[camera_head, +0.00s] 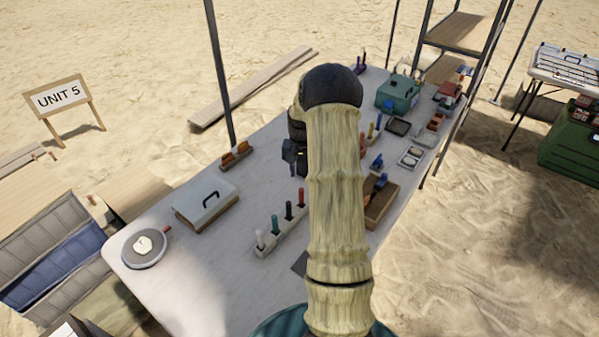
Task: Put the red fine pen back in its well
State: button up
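A white pen rack (283,228) stands on the table left of my arm. Several pens stand upright in it: a pale one, a green one, a black one and a red-topped pen (301,197) at the far right end. I cannot tell whether this is the red fine pen. A second rack with blue and yellow pens (374,128) is partly hidden behind my arm, with something red (362,139) beside it. The dark end of my arm, with my gripper (291,155), shows over the table beyond the white rack. Its fingers are too small and dark to read.
A white box with a black handle (207,203) and a round dial (144,248) with a small red part lie at the left. A wooden holder (236,155), a wooden tray (380,208) and a green case (397,93) also stand on the table. A pole rises behind it.

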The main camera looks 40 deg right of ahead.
jog(key=s+a+r+n, duration=0.1)
jog(key=a+r+n, duration=0.1)
jog(key=a+r, duration=0.45)
jog(key=s+a+r+n+t, duration=0.1)
jog(key=s+a+r+n, duration=0.1)
jog(key=s+a, duration=0.7)
jog(key=s+a+r+n+t, duration=0.1)
jog(key=s+a+r+n, duration=0.2)
jog(key=s+a, duration=0.6)
jog(key=a+n, duration=0.1)
jog(key=a, duration=0.1)
jog(key=shift+s+a+t, duration=0.25)
jog(key=shift+a+t, duration=0.05)
jog(key=shift+a, duration=0.05)
